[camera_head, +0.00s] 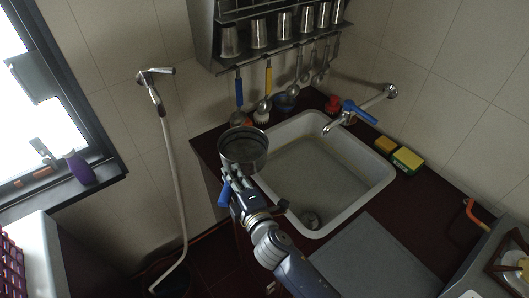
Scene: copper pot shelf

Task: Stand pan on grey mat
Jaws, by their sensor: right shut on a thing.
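The pan (243,160) is round and metal, with a dark inside. It is in the head view at the left rim of the sink, its opening facing up. My right gripper (231,181) is just below the pan in the picture and is shut on it; the exact grip is partly hidden by the fingers. A blue piece shows beside the fingers. The grey mat (370,262) lies flat on the dark counter, in front of the sink and right of my right arm. Nothing stands on its visible part. My left gripper is not in view.
A white sink (385,188) with a blue-handled tap (352,112) fills the middle. Sponges (407,158) lie right of it. A wall rack (262,55) holds cups, with utensils hanging below. A stove (490,272) stands at front right. A hose (172,160) hangs left.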

